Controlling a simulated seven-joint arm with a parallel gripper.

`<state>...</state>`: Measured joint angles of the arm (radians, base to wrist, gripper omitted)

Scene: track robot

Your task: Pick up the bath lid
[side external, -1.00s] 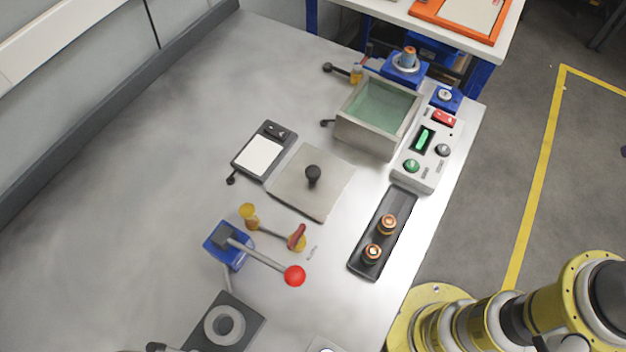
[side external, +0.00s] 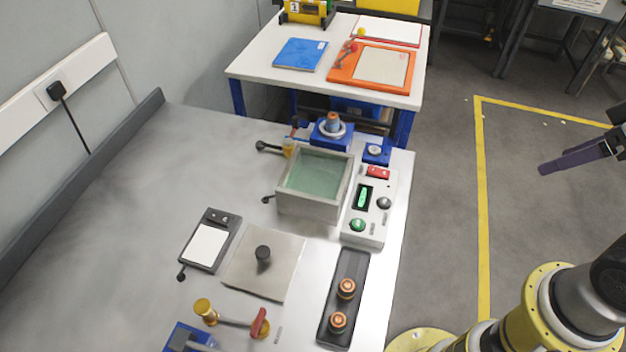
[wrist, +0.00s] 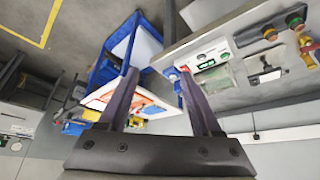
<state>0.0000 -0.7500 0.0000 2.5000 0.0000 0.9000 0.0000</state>
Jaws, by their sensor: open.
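The bath lid is a flat square grey plate (side external: 285,280) with a black round knob (side external: 263,253). It lies flat on the workbench in the side external view, in front of the open bath (side external: 315,205), a grey box holding greenish liquid. My gripper (side external: 548,168) is at the far right of that view, over the floor, well away from the lid. Its dark purple fingers also show in the wrist view (wrist: 158,80), spread apart with nothing between them.
A control panel (side external: 364,226) stands right of the bath. A black tray with two copper-topped pieces (side external: 340,290) is right of the lid; a scale (side external: 207,245) is left. A yellow-and-red handle (side external: 232,320) is in front. A white table (side external: 260,68) stands behind. The left bench area is clear.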

